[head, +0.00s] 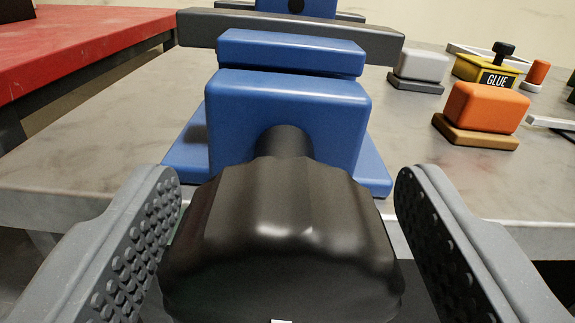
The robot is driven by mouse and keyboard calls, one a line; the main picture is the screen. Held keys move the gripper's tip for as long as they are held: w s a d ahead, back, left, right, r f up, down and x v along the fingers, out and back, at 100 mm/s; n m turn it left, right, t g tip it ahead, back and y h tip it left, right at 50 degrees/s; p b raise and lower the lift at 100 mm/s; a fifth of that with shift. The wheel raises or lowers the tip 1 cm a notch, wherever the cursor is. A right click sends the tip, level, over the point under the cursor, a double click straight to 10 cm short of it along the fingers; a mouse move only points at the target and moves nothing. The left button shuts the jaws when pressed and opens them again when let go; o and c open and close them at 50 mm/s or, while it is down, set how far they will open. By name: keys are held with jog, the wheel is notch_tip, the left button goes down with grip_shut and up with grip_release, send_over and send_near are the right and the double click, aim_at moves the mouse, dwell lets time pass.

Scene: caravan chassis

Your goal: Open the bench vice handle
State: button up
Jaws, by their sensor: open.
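The blue bench vice (288,112) stands at the front edge of the grey table in the head view. Its black fluted handle (285,225) is a thick knob that sticks out toward me on a dark shaft (283,142). My gripper (284,215) is open, with one grey studded finger on each side of the handle. A gap shows between the right finger and the handle. The left finger is close to the handle's side, and I cannot tell whether they touch.
The grey tabletop (90,150) carries an orange block on a brown base (485,112), a yellow glue container (487,69) and a grey-white block (420,68) on the right. A red-topped table (85,45) stands at the left. The tabletop left of the vice is clear.

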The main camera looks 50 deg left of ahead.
jog(key=shift+r, duration=0.1)
jog(key=c, duration=1)
jog(key=shift+r+n+b, duration=0.1)
jog(key=shift+n+b, duration=0.3)
jog(key=shift+n, duration=0.2)
jog(key=o, duration=1)
jog(key=shift+w, duration=0.1)
jog(key=p+v, duration=0.1)
jog(key=v, duration=1.2)
jog(key=shift+s+d, duration=0.25)
